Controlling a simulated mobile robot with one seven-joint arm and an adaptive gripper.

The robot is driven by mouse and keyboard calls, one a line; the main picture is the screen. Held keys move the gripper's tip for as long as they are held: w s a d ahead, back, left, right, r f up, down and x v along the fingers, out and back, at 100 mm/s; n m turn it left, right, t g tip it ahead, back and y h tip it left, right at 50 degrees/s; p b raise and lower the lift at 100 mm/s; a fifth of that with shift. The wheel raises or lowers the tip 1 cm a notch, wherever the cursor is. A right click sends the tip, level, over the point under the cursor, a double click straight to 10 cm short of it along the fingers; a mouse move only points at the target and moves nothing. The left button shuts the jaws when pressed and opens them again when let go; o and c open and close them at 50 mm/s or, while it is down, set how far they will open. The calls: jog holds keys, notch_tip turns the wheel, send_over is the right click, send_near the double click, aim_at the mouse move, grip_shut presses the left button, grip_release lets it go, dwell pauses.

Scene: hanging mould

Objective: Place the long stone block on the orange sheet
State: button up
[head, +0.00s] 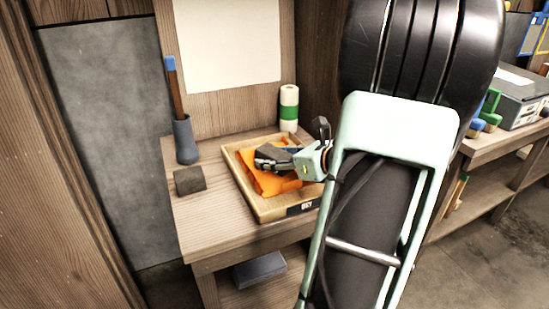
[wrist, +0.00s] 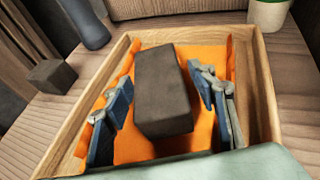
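The long stone block (wrist: 163,92) is dark grey and lies on the orange sheet (wrist: 130,148) inside a wooden tray (wrist: 262,90), seen in the wrist view. My gripper (wrist: 158,82) has one finger on each side of the block. A narrow strip of orange shows between the left finger and the block, so the fingers look open around it. In the head view my gripper (head: 272,161) reaches in from the right, low over the orange sheet (head: 276,185), and partly hides the block.
A smaller dark stone block (head: 189,180) sits on the bench left of the tray (head: 262,212). Behind it stands a grey holder (head: 185,142) with a blue-tipped handle. A white roll with a green band (head: 289,108) stands behind the tray. A grey block (head: 259,270) lies on the shelf below.

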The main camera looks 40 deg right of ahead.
jog(key=shift+r, duration=0.3)
jog(key=p+v, duration=0.4)
jog(key=v, duration=0.8)
jog(key=shift+f, duration=0.2)
